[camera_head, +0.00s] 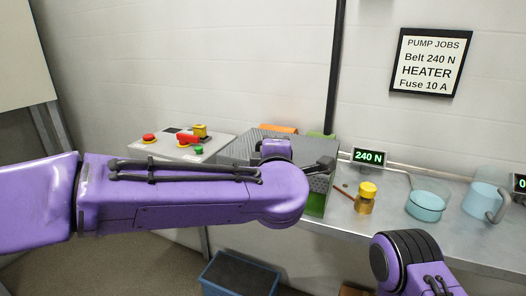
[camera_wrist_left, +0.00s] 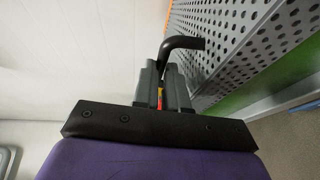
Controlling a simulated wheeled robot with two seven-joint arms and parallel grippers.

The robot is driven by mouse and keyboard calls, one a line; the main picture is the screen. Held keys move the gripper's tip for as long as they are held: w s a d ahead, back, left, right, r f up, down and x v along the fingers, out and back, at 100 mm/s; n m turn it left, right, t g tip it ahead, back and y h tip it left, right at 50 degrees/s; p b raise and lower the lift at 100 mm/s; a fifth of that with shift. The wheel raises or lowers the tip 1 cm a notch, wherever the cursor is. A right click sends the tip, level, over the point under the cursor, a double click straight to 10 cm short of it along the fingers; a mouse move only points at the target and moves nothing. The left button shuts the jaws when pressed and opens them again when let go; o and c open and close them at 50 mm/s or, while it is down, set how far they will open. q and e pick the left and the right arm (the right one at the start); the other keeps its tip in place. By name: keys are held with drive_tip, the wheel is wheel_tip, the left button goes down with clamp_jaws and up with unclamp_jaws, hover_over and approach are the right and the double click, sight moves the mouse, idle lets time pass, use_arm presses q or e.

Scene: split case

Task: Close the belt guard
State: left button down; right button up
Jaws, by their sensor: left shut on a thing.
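The belt guard is a grey perforated metal cover (camera_head: 238,147), partly hidden behind my left arm in the head view. Its perforated face also fills the upper right of the left wrist view (camera_wrist_left: 240,45), with a green strip along its lower edge. A bent black handle (camera_wrist_left: 184,43) stands out beside that face. My left gripper (camera_wrist_left: 162,82) is shut on the handle's lower end, which is mostly hidden between the grey fingers. A small red and yellow patch shows between them. My right gripper is outside both views.
A yellow-capped jar (camera_head: 365,197), a blue-filled cup (camera_head: 425,205) and a "240 N" display (camera_head: 368,157) are on the bench to the right. A blue bin (camera_head: 240,276) stands below.

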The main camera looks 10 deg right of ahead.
use_arm(q)
drive_tip(key=c, duration=1.4)
unclamp_jaws()
drive_tip(key=shift+d, duration=0.15)
drive_tip(key=shift+c, duration=0.2)
drive_tip(key=shift+d, duration=0.1)
drive_tip(key=shift+s+r, duration=0.1)
drive_tip(key=shift+s, duration=0.15)
drive_tip(key=s+a+r, duration=0.1)
drive_tip(key=s, duration=0.9)
